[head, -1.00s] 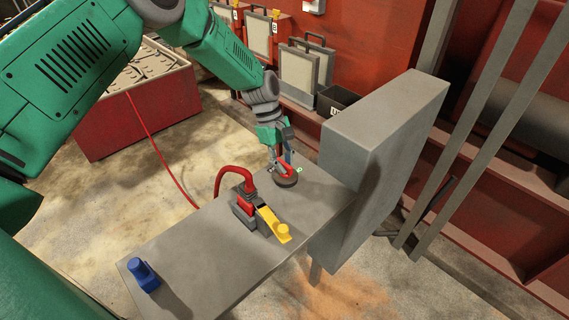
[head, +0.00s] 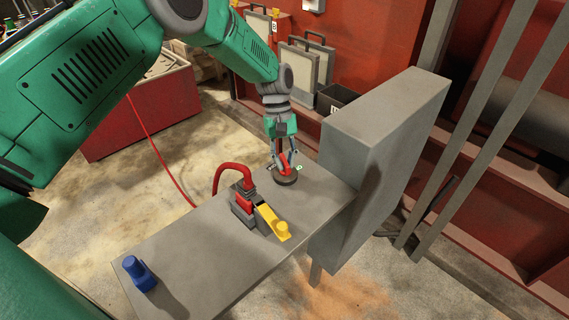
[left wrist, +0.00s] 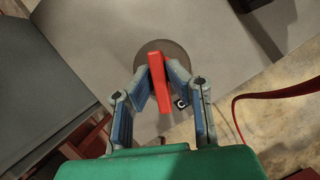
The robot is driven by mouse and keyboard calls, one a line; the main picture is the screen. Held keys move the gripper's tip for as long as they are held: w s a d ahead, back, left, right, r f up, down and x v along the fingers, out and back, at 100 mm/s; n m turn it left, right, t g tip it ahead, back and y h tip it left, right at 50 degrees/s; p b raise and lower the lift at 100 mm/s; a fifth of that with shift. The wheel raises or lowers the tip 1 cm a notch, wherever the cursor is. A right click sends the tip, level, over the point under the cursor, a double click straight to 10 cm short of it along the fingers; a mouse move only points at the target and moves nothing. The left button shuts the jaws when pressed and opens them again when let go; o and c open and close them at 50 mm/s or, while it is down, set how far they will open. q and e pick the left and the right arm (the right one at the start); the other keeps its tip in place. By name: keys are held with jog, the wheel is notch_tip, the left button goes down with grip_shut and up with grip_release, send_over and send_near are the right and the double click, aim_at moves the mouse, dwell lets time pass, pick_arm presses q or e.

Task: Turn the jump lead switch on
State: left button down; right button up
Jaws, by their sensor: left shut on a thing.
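The jump lead switch is a red handle (head: 285,166) on a round dark base (head: 287,180), near the far end of the grey bench top. My left gripper (head: 283,160) comes down on it from above and is shut on the red handle. In the left wrist view the red handle (left wrist: 158,88) stands between the two fingers of the left gripper (left wrist: 158,74), with the round base (left wrist: 150,52) behind it. My right gripper is not in view.
A red and grey connector (head: 243,204) with a red cable and a yellow piece (head: 272,223) sits mid-bench. A blue knob (head: 139,273) is at the near left. A tall grey box (head: 385,130) rises at the bench's right end. The bench top (head: 215,250) is otherwise clear.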

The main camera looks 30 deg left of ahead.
pick_arm(q)
jog(key=m+y, duration=0.1)
jog(key=m, duration=0.2)
jog(key=m+g+y+b, duration=0.1)
jog(key=m, duration=0.2)
jog(key=shift+w+d+f+m, duration=0.1)
jog(key=shift+w+d+m, duration=0.1)
jog(key=shift+m, duration=0.1)
jog(key=m+y, duration=0.1)
jog(key=m, duration=0.2)
jog(key=m+y, duration=0.1)
jog(key=m, duration=0.2)
jog(key=shift+s+d+y, duration=0.1)
jog(key=shift+s+y, duration=0.05)
jog(key=shift+y, duration=0.15)
jog(key=c, duration=1.6)
grip_release()
jog(key=v, duration=1.2)
